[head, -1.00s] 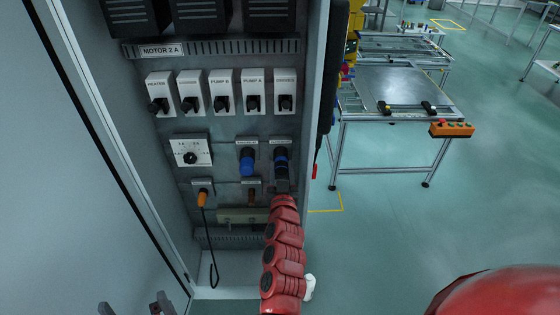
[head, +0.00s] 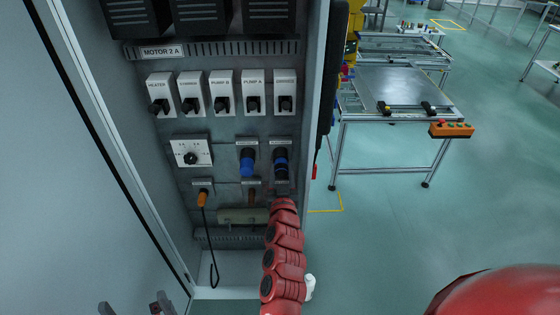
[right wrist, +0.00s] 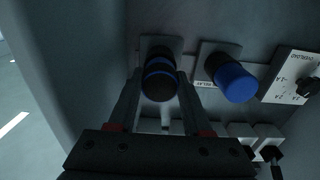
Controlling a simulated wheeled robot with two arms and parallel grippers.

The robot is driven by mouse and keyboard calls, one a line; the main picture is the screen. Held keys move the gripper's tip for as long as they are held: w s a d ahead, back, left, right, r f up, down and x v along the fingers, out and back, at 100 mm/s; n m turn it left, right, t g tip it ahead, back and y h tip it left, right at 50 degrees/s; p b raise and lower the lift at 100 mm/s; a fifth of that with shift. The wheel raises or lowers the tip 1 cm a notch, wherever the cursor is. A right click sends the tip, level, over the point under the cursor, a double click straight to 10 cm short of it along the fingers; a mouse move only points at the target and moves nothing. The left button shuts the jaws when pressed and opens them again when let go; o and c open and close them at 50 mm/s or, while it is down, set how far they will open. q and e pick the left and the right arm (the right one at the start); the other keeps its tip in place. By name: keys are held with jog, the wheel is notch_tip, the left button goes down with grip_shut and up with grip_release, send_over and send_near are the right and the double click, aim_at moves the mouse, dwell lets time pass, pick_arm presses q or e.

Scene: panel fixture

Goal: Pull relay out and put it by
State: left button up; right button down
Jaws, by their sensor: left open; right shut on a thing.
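A round black plug with blue bands (head: 281,160) sits at the panel's right, under a small label that I cannot read. I cannot tell whether the plug is still fully seated. My left gripper (head: 134,307) is open and empty at the bottom left edge, away from the panel; only its fingertips show.
A blue-capped plug (head: 248,162) is close on the left of the banded one. A dial (head: 190,153), an orange plug (head: 203,198) with a hanging black cable and a row of switches (head: 222,92) share the panel. The cabinet's side wall (head: 313,110) is close on the right. A table (head: 395,88) stands beyond.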

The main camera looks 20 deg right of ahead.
jog(key=shift+s+a, duration=0.1)
jog(key=shift+s, duration=0.1)
jog(key=shift+p+v, duration=1)
jog(key=shift+v, duration=0.95)
jog(key=shift+s, duration=0.1)
jog(key=p, duration=0.3)
send_near(281, 173)
jog(key=shift+w+d, duration=0.25)
jog(key=shift+w, duration=0.15)
